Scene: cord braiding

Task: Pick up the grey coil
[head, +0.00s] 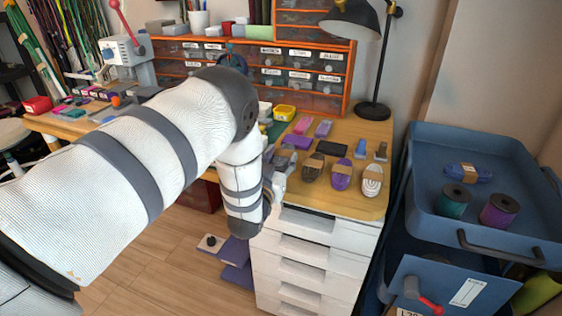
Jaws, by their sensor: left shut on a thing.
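My left gripper (278,181) is at the left end of a row of coils, over the front left of the wooden top. It is shut on a grey coil (283,160), which is mostly hidden by the gripper and shows only as a small grey patch. I cannot tell whether the coil still touches the wood. To its right lie a dark brown coil (313,168), a purple coil (342,175) and a pale coil (372,180), each with a paper band. My right gripper is not in view.
Behind the coils lie a black block (332,150), a blue piece (360,148) and pink and purple pieces. A black lamp (372,110) stands at the back right. A blue trolley (425,180) with spools is on the right. White drawers (310,262) are below.

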